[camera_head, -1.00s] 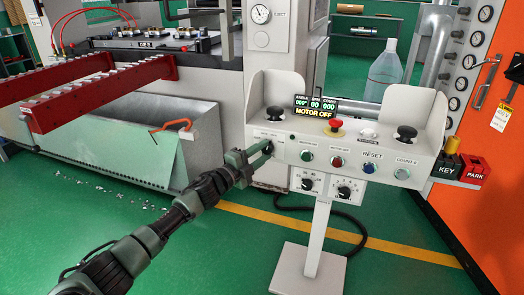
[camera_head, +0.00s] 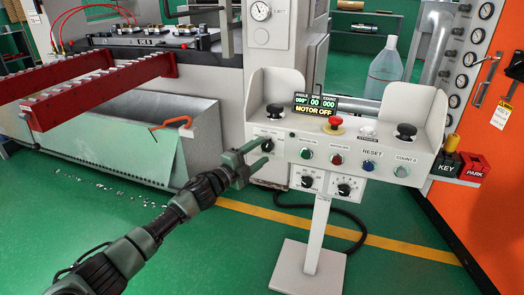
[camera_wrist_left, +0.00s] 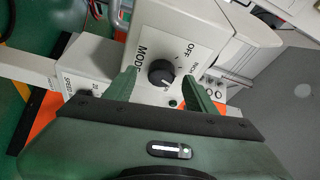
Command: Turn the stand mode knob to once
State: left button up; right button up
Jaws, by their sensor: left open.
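The stand mode knob (camera_wrist_left: 161,72) is a round black knob on the white control stand (camera_head: 346,150). In the left wrist view it sits on a panel marked MODE and OFF. A white mark shows on its face, but I cannot tell which label it points at. In the head view the knob (camera_head: 267,146) is at the panel's left end. My left gripper (camera_head: 258,153) is open in front of it. In the left wrist view its green fingers (camera_wrist_left: 162,83) are on either side of the knob, with a gap visible on each side. My right gripper is not in view.
The stand carries a red mushroom button (camera_head: 333,122), several push buttons, two lower dials (camera_head: 344,188) and a display (camera_head: 315,104) reading MOTOR OFF. Red rails (camera_head: 100,82) and a grey machine stand left. An orange cabinet (camera_head: 500,160) stands right.

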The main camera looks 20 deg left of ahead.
pick_arm(q)
jog(key=v, duration=0.6)
jog(key=shift+s+p, duration=0.2)
jog(key=shift+p, duration=0.1)
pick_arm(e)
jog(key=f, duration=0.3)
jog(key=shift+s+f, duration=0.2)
pick_arm(q)
jog(key=shift+a, duration=0.1)
